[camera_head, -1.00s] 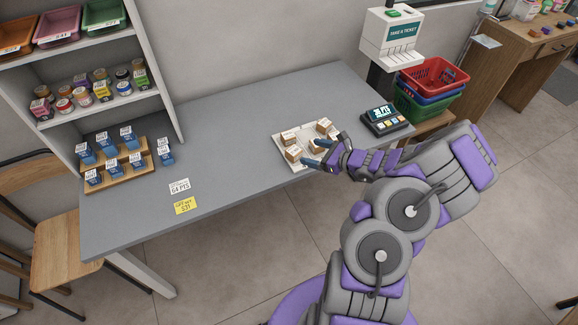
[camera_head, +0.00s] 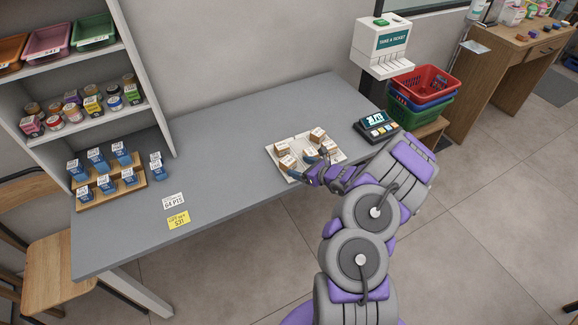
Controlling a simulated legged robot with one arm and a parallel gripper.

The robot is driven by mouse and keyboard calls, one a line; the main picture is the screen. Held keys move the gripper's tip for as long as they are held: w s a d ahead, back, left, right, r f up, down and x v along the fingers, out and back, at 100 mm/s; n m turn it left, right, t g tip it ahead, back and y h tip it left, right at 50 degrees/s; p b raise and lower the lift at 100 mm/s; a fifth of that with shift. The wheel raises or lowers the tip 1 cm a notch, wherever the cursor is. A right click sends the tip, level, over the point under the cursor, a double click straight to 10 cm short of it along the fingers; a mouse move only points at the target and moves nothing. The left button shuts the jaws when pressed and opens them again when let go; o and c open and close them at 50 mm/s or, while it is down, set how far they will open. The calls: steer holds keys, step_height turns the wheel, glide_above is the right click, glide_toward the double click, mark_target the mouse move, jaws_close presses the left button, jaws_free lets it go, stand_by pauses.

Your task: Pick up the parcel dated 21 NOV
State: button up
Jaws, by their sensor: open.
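Several small brown parcels with white labels sit on a white tray (camera_head: 276,150) on the grey counter. One parcel (camera_head: 318,134) is at the back right, one (camera_head: 282,149) at the back left, and one (camera_head: 288,162) at the front left. Another parcel (camera_head: 327,147) is at the right, partly behind my gripper. The dates on the labels are too small to read, so I cannot tell which one is dated 21 NOV. My gripper (camera_head: 300,166) is open at the tray's front edge, its fingers reaching among the front parcels. I cannot tell whether it touches one.
A payment terminal (camera_head: 377,127) stands right of the tray, with a ticket dispenser (camera_head: 383,47) behind it. Stacked baskets (camera_head: 424,92) are at the right. Blue boxes on a wooden stand (camera_head: 110,188) are at the left. The counter's middle (camera_head: 218,140) is clear.

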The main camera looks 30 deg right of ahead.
mark_target(289, 161)
steer(key=shift+w+a, duration=0.4)
steer(key=shift+d+b+x, duration=0.2)
steer(key=shift+b+x, duration=0.2)
steer(key=shift+x, duration=0.85)
steer(key=shift+d+b+x, duration=0.2)
steer(key=shift+b+x, duration=0.15)
steer(key=shift+x, duration=0.85)
steer(key=shift+w+r, duration=0.1)
steer(key=shift+w, duration=0.1)
steer(key=shift+c, duration=0.4)
steer(key=shift+a, duration=0.1)
steer(key=c, duration=1)
